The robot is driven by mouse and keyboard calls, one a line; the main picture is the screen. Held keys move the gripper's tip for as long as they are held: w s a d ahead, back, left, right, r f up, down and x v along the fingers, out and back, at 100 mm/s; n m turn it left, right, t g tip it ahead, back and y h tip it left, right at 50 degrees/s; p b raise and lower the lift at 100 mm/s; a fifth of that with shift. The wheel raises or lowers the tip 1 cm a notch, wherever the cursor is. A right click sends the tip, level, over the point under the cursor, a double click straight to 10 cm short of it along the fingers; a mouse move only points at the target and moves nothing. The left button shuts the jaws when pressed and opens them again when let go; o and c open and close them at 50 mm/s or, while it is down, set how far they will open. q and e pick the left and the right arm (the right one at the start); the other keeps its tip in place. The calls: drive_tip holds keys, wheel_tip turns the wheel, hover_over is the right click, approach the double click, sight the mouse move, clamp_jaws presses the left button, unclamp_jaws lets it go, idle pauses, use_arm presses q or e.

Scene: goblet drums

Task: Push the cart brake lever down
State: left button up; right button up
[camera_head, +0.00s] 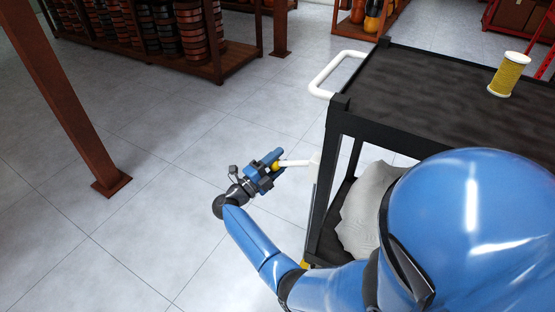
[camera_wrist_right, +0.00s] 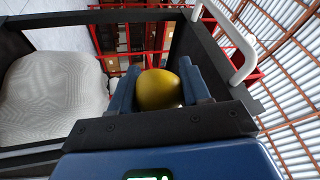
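The black cart (camera_head: 440,95) stands at the right in the head view. Its white brake lever (camera_head: 295,163) sticks out level to the left from its near left side, ending in a yellow knob (camera_head: 275,167). My right gripper (camera_head: 272,168) is at the lever's end, with its fingers on both sides of the knob. In the right wrist view the yellow knob (camera_wrist_right: 160,90) fills the gap between the two blue fingers, and I see no clear space beside it. The lever's shaft is hidden there. My left gripper is out of view.
A white push handle (camera_head: 335,72) juts from the cart, and a yellow spool (camera_head: 507,75) stands on top. A pale sack-like object (camera_head: 367,210) sits on the lower shelf. A brown post (camera_head: 65,95) stands at left. The tiled floor between is clear.

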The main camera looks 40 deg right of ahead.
drive_tip(key=o, duration=0.4)
drive_tip(key=shift+f, duration=0.1)
drive_tip(key=shift+o, duration=0.2)
drive_tip(key=shift+a, duration=0.1)
drive_tip(key=v, duration=1)
drive_tip(key=shift+a, duration=0.35)
drive_tip(key=shift+f, duration=0.1)
